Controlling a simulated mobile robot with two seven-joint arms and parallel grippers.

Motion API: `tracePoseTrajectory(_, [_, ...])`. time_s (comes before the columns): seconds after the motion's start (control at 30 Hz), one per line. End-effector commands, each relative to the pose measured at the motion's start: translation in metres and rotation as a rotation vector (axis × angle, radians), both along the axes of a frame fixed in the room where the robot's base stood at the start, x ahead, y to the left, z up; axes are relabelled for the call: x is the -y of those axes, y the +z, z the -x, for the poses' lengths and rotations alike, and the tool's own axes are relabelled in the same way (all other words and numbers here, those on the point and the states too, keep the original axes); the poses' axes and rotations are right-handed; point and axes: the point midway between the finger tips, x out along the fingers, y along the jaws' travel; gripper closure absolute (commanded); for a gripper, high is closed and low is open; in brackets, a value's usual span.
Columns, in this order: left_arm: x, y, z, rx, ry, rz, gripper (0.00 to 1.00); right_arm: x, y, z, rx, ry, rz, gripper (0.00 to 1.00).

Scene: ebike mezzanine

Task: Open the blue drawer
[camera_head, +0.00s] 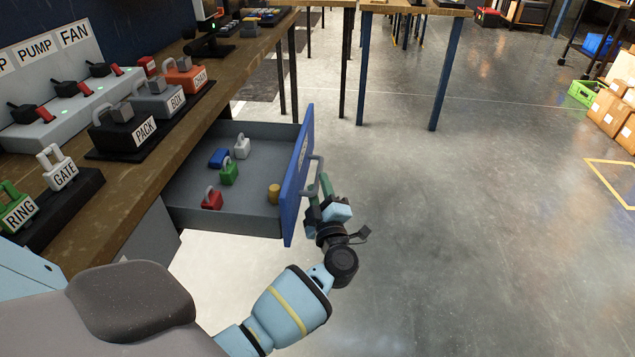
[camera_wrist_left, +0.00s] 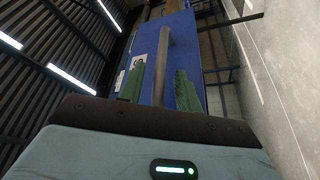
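The blue drawer (camera_head: 297,180) stands pulled out from under the wooden bench in the head view. Its grey tray holds several small padlocks and a yellow cylinder (camera_head: 273,193). A grey bar handle (camera_head: 318,164) is on its blue front, which also fills the middle of the left wrist view (camera_wrist_left: 183,50). My left gripper (camera_head: 320,188) is at the handle, outside the front. In the wrist view its green fingers stand apart, one on each side of the handle (camera_wrist_left: 162,68), with gaps showing. My right gripper is not in view.
The bench (camera_head: 160,170) carries labelled padlocks and a grey switch panel (camera_head: 65,85) on the left. Other tables stand at the back. Cardboard boxes (camera_head: 608,105) and a green crate (camera_head: 583,93) are at the far right. The floor right of the drawer is clear.

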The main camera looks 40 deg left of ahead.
Motion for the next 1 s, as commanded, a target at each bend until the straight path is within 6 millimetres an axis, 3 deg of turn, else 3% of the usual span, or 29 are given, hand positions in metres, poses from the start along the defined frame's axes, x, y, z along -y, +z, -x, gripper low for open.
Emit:
tracePoseTrajectory(0.2, [-0.014,0.004,-0.012,0.000,0.001,-0.002,0.66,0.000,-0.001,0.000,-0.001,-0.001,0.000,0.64])
tracePoseTrajectory(0.5, [-0.016,0.005,-0.013,0.000,0.000,0.000,0.66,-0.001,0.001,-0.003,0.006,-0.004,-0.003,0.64])
tracePoseTrajectory(0.77, [-0.015,0.004,-0.013,0.000,0.000,0.000,0.98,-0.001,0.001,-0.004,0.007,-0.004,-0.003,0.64])
tracePoseTrajectory(1.0, [-0.015,0.004,-0.013,0.000,0.000,0.000,1.00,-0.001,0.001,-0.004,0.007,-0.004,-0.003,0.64])
